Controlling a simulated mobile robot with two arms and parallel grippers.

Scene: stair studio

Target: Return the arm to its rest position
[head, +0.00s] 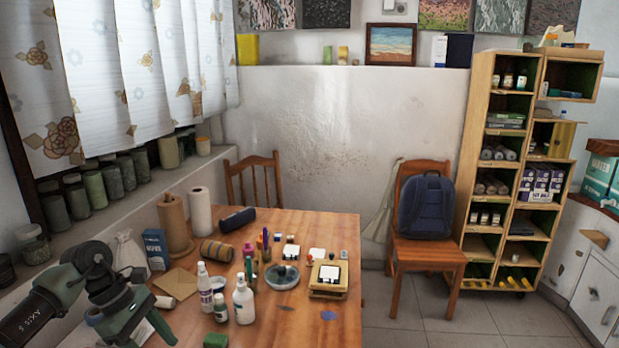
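My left arm comes in at the lower left, bent, in dark grey and green. My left gripper (143,326) is at the arm's lower end, over the near left part of the wooden table (290,325). I cannot make out its fingers well enough to tell whether it is open or shut. No held object can be made out. My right arm and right gripper are not in view.
Close right of my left arm stand white bottles (243,301), with a blue box (155,250) and paper rolls (200,211) behind. A sill with jars (95,190) runs along the left. Beyond are a chair with a backpack (426,208) and a shelf (478,130).

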